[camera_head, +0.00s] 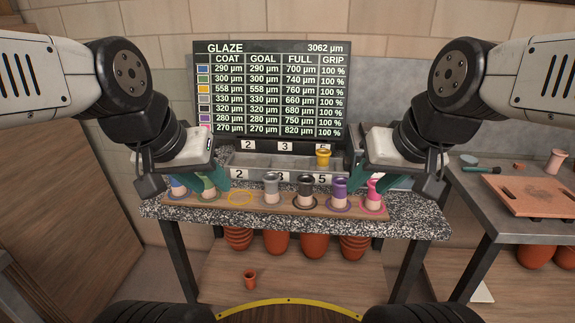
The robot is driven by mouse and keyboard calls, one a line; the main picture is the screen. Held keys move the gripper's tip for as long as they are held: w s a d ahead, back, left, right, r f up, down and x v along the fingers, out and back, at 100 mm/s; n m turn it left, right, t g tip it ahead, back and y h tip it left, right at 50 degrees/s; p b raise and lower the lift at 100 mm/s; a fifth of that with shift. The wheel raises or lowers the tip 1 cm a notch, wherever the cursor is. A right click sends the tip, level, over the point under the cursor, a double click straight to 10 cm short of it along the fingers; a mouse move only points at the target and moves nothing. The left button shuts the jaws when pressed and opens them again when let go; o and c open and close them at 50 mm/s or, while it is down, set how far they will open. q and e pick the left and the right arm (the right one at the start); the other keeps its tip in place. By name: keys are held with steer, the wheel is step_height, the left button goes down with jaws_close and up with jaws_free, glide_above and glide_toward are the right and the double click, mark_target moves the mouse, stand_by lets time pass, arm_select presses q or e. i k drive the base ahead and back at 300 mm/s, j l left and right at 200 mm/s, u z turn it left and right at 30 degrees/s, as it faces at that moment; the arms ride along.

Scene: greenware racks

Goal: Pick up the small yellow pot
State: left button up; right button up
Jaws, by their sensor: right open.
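The small yellow pot (323,156) stands upright at the back of the bench, at the right part of the grey divided rack (262,161), above a label reading 5. It is apart from both grippers. My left gripper (191,180) is at the left end of the wooden board, close to the blue and green pots, with its teal fingers apart. My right gripper (380,178) is at the board's right end, near the purple and pink pots. It is open, and its fingers partly cover the view there. Whether either touches a pot is unclear.
The wooden board (257,204) carries blue, green (208,185), grey (271,188), black (305,189), purple (340,192) and pink (373,195) pots; its yellow ring (240,197) is empty. A glaze display (270,90) stands behind. Terracotta pots (276,242) sit below.

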mark_target(323, 156)
steer(key=i+j+z, duration=0.15)
steer(key=i+j, duration=0.15)
steer(key=i, duration=0.2)
steer(key=i+j+z, duration=0.1)
steer(key=i+j, duration=0.3)
steer(key=i, duration=0.1)
